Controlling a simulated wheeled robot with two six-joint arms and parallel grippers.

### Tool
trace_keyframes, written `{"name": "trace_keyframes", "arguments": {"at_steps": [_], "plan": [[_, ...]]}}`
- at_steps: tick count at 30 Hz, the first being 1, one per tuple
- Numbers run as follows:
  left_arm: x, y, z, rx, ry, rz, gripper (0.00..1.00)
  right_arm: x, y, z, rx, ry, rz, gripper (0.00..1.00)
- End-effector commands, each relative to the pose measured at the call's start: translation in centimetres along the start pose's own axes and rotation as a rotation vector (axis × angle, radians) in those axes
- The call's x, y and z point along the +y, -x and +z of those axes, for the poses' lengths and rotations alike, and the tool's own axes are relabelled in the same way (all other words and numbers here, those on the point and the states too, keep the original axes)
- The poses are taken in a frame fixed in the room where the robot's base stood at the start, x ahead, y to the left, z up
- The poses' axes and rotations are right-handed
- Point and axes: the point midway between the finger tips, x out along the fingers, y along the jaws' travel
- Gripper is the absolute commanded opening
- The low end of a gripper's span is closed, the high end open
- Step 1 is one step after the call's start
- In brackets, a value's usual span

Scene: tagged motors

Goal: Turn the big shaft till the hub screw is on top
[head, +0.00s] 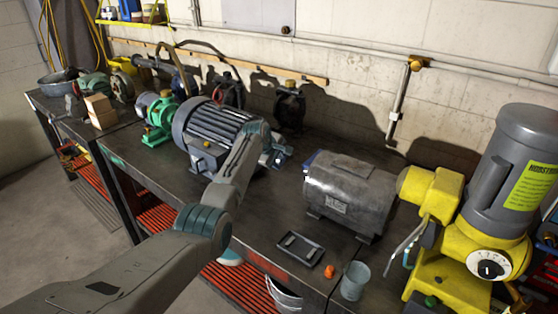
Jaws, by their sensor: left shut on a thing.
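A large blue-grey finned motor (212,132) stands on the dark workbench in the head view. My left arm reaches across the front of its right end. My left gripper (279,153) is at that end, shut on the big shaft, which is mostly hidden behind the gripper and wrist. I cannot make out the hub screw or which way it faces. My right gripper is not in view.
A dark grey motor (348,192) stands close to the right of my gripper. A small black tray (300,249), an orange cap (329,271) and a metal cup (355,282) are near the front edge. A yellow machine (436,196) fills the right; a green pump (160,118) stands left.

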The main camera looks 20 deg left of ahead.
Motion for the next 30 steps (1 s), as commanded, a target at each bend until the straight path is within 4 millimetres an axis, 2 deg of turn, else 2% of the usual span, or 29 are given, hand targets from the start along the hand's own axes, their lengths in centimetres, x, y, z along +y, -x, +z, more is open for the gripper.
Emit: {"name": "trace_keyframes", "arguments": {"at_steps": [3, 4, 7, 20, 26, 30], "plan": [[-0.6, -0.4, 0.1, -0.004, 0.001, -0.011, 0.12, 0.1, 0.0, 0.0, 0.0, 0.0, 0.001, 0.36], [-0.6, -0.4, 0.1, -0.004, 0.001, -0.011, 0.36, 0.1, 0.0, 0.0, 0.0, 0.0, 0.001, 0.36], [-0.5, -0.3, 0.1, -0.004, 0.001, -0.01, 0.54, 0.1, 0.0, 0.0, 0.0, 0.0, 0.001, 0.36], [-0.2, 0.4, 0.0, -0.001, 0.0, -0.002, 0.54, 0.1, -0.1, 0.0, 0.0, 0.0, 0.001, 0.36], [-0.2, 2.6, 0.0, 0.001, 0.0, -0.001, 0.54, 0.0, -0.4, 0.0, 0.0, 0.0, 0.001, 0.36], [-0.3, 4.8, -0.1, 0.001, 0.0, 0.001, 0.54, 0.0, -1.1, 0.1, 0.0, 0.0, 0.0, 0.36]]}}
